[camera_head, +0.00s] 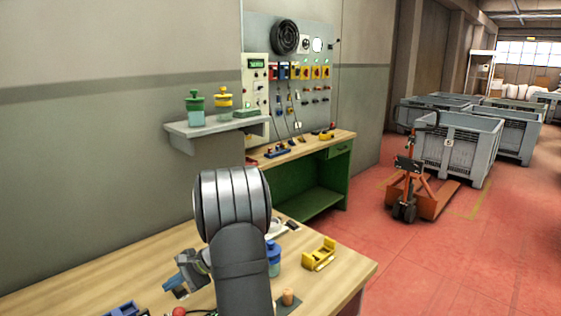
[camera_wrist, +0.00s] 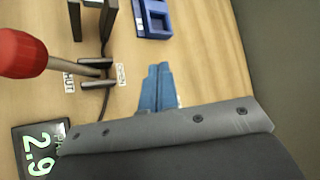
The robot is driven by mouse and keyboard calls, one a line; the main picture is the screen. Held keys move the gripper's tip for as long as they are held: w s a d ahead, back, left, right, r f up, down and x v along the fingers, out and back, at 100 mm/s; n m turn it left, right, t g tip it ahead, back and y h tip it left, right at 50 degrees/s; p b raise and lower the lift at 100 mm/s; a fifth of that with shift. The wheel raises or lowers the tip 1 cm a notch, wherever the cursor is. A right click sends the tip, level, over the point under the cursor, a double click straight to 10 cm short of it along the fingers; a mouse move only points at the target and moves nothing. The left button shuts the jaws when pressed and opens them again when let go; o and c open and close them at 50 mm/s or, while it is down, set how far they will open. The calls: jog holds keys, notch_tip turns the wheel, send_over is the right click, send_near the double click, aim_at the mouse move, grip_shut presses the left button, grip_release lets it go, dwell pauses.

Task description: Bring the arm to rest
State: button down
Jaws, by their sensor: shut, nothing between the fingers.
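My gripper (camera_head: 176,284) hangs above the left part of the wooden bench (camera_head: 350,265), beside my grey arm, which covers the middle of the bench in the head view. In the wrist view its two blue fingers (camera_wrist: 158,72) lie together with nothing between them. A tan cork stopper (camera_head: 287,297) stands on a dark pad at the bench's front right, well apart from my gripper. A blue container (camera_head: 273,258) stands partly hidden behind my arm.
A yellow holder (camera_head: 318,255) sits near the bench's right edge. The wrist view shows a red knob (camera_wrist: 20,52) on a rod, a dark display (camera_wrist: 42,150) reading 2.9 and a blue tray (camera_wrist: 152,22). A wall shelf (camera_head: 215,126) holds two jars.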

jog(key=shift+s+d+r+t+y, duration=0.2)
jog(key=shift+s+d+t+y, duration=0.1)
jog(key=shift+y, duration=0.2)
dwell(0.9)
